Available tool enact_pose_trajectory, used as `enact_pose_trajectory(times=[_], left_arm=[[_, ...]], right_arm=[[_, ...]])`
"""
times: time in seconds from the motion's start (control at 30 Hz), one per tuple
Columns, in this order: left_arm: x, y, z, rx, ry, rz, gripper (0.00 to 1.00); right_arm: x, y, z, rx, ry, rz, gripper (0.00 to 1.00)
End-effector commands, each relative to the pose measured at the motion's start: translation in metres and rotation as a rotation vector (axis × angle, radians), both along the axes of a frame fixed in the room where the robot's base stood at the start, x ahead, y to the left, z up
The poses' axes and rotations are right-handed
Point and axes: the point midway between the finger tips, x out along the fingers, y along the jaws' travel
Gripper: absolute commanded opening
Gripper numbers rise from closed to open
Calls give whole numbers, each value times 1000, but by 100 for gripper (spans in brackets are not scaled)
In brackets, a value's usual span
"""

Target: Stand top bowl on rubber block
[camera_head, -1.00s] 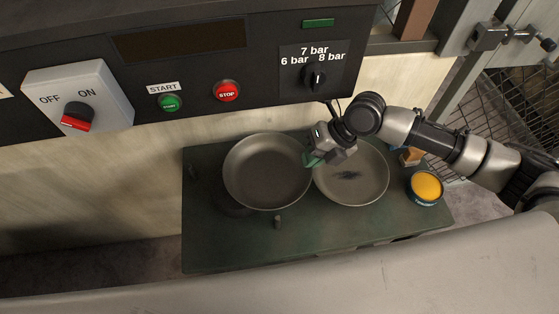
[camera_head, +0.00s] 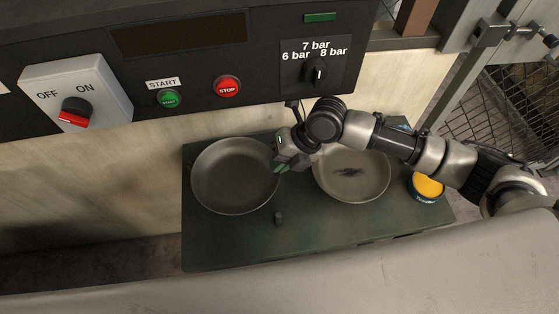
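A round grey metal bowl (camera_head: 234,176) is at the left of the dark green table (camera_head: 330,228). My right gripper (camera_head: 279,165) is at the bowl's right rim and is shut on it; the fingertips are partly hidden. A second bowl (camera_head: 352,178), with a dark mark in its middle, is to the right, partly behind my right arm. A small dark block (camera_head: 278,218), which looks like a rubber block, stands on the table just right of the held bowl's lower edge. My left gripper is not in view.
A yellow-topped round tin (camera_head: 427,187) is at the table's right end, partly behind my arm. A control panel with a red switch (camera_head: 74,113), a start button (camera_head: 168,99), a stop button (camera_head: 227,86) and a pressure knob (camera_head: 315,71) hangs above. The table's front is clear.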

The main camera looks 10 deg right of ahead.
Motion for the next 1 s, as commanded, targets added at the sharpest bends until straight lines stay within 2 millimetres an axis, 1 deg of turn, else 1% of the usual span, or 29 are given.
enact_pose_trajectory(times=[0.13,0.27,0.3,0.33,0.57,0.7,0.73,0.8,1.0], left_arm=[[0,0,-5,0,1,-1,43],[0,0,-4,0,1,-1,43],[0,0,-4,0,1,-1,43],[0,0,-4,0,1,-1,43],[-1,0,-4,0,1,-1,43],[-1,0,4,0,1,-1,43],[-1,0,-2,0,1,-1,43],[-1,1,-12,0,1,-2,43],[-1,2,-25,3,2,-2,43]], right_arm=[[0,0,-6,2,0,0,0],[0,0,-5,0,0,0,19],[0,0,-5,0,0,0,26],[0,0,-5,0,0,0,28],[0,0,-5,0,0,0,28],[0,0,5,0,0,0,28],[1,-3,3,0,-2,0,28],[1,-10,9,-1,-5,-1,28],[0,-58,6,-4,0,-5,28]])
